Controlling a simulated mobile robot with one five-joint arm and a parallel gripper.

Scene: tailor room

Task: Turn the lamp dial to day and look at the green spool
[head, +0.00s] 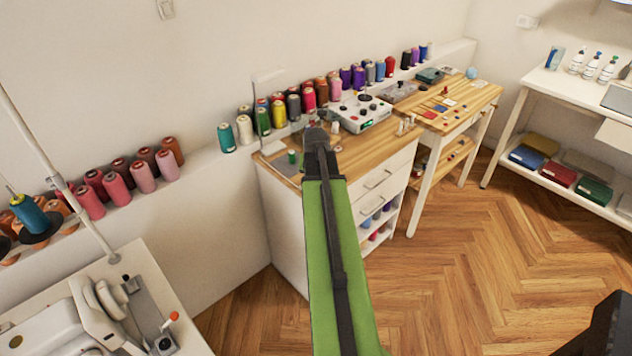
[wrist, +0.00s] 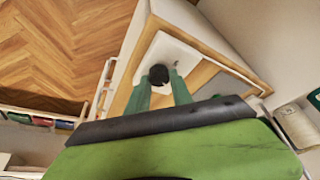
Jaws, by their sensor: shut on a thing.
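My gripper (wrist: 160,82) shows in the wrist view with its green fingers on either side of a round black knob (wrist: 158,73), shut on it. The knob looks like the lamp dial and stands on a white plate (wrist: 182,56); its markings and setting cannot be read. In the head view my gripper (head: 318,138) is over the left end of the wooden-topped cabinet, and my arm hides the dial. A small green spool (head: 292,157) stands on that cabinet top, just left of my gripper.
Thread spools (head: 246,129) line the wall ledge behind the cabinet (head: 284,218). A white box with dark knobs (head: 360,112) sits right of my gripper. A wooden table (head: 470,97) stands farther right, and a sewing machine (head: 70,325) is at lower left.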

